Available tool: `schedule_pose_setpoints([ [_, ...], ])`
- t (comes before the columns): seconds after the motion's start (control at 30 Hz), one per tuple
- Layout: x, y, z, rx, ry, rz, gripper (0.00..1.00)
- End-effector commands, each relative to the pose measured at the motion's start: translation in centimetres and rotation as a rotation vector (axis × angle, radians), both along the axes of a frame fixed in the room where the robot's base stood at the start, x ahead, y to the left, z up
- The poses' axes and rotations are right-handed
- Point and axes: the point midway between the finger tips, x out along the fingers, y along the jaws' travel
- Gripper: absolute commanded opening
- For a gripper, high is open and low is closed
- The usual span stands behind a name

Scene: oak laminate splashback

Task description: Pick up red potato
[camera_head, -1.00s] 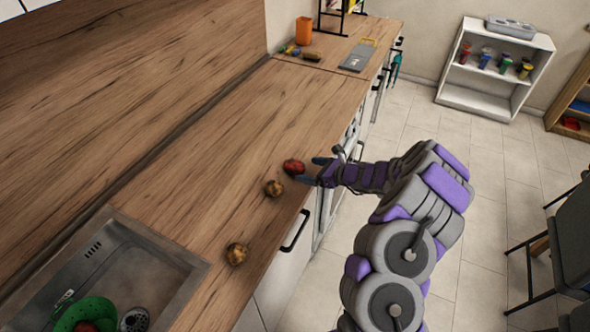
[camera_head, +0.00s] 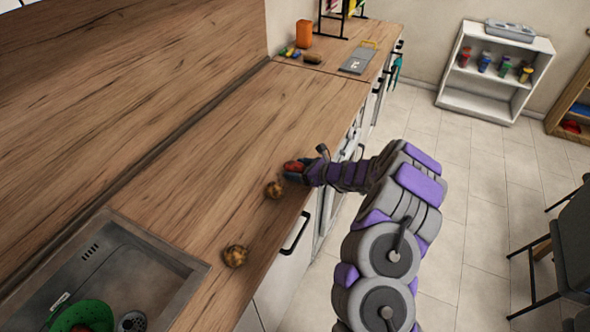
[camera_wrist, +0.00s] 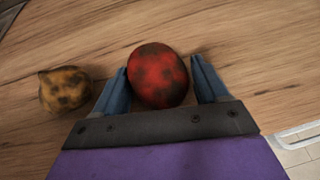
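The red potato (camera_wrist: 158,76), red with dark blotches, lies on the wooden counter and sits between the two fingers of my gripper (camera_wrist: 160,84) in the wrist view. The fingers are apart, one on each side. The left finger is very close to the potato or touching it; a small gap shows at the right finger. In the head view my gripper (camera_head: 294,172) is around the red potato (camera_head: 292,166), partly hiding it.
A yellow-brown potato (camera_head: 274,189) lies just left of my gripper, also in the wrist view (camera_wrist: 65,89). Another (camera_head: 235,256) lies nearer the sink (camera_head: 150,262), which holds a green colander (camera_head: 84,312). The counter (camera_head: 220,150) behind is clear.

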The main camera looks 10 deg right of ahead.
Motion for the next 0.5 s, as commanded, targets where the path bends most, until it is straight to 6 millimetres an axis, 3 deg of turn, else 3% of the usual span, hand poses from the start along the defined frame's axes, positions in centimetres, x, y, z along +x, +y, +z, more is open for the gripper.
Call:
schedule_pose_setpoints([
  [0.5, -0.01, -0.01, -0.01, 0.0, 0.0, 0.0, 0.27],
])
